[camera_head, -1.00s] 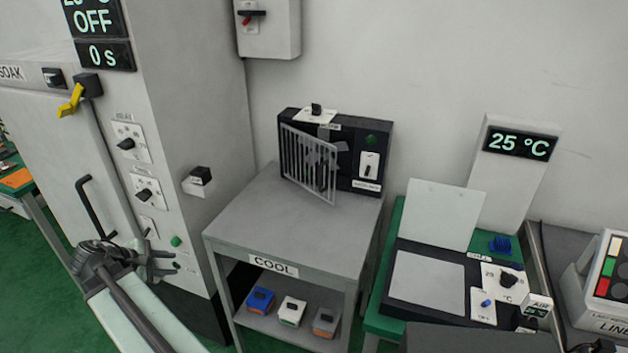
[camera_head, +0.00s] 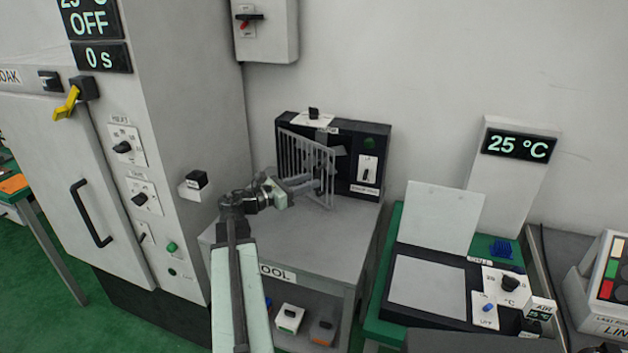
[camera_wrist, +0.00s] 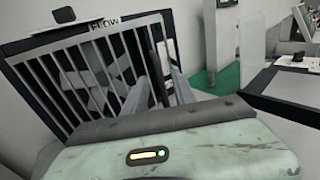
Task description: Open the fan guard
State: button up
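The fan guard (camera_head: 306,165) is a pale barred panel on the front of a black fan unit (camera_head: 346,163). It stands ajar, its right side out from the unit and its left side close to it. My gripper (camera_head: 312,184) reaches in from the left, in front of the guard's lower part. In the wrist view the guard (camera_wrist: 88,75) fills the left and centre. My gripper's fingers (camera_wrist: 168,80) point at the guard's right part and look apart, with nothing clearly held. Whether they touch the bars cannot be told.
The unit stands on a grey table (camera_head: 340,235) marked COOL, with small boxes on the shelf below. A tall grey cabinet (camera_head: 190,90) rises close on the left. A green bench (camera_head: 385,320) with a dark device stands on the right.

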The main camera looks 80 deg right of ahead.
jog(key=shift+x, duration=1.05)
grip_shut()
dwell(0.5)
